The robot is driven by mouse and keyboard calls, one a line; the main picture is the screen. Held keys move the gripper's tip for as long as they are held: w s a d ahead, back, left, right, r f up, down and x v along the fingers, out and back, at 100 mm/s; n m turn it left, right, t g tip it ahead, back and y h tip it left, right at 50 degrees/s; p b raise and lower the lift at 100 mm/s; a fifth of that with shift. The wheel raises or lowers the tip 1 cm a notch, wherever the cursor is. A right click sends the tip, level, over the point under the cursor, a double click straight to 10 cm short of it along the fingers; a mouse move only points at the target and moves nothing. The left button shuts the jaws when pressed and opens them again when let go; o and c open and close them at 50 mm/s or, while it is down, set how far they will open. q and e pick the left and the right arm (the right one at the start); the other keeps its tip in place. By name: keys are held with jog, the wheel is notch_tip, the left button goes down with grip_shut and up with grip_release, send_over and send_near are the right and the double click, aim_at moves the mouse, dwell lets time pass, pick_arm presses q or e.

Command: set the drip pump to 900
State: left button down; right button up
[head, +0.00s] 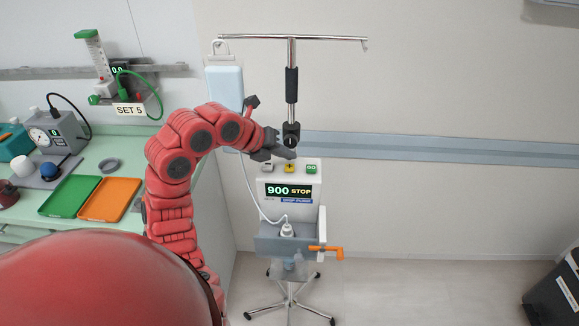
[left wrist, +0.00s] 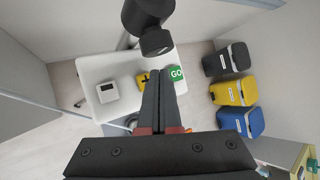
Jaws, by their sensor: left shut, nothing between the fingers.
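The drip pump (head: 262,200) is a white box on a wheeled stand, and its display (head: 290,191) reads "900 STOP". On its top are a light button (head: 267,167), a yellow button marked with a plus (head: 289,167) and a green GO button (head: 311,168). My left gripper (head: 292,156) is shut and empty, just above the buttons. In the left wrist view its closed fingers (left wrist: 158,100) point between the yellow button (left wrist: 147,80) and the green GO button (left wrist: 176,74), partly covering both. I cannot tell whether they touch. My right gripper is not in view.
The stand's pole (head: 291,85) rises directly behind the pump, with a pale blue bag (head: 225,88) hanging left of it. An orange lever (head: 327,252) sticks out at the pump's lower right. A green counter (head: 100,150) with trays stands at left.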

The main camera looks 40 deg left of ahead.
aim_at(286, 169)
pick_arm(q)
notch_tip(286, 169, up, 3)
jog(key=shift+r+p, duration=0.1)
jog(key=shift+p, duration=0.25)
jog(key=shift+r+p, duration=0.3)
jog(key=shift+r, duration=0.35)
jog(key=shift+f, duration=0.1)
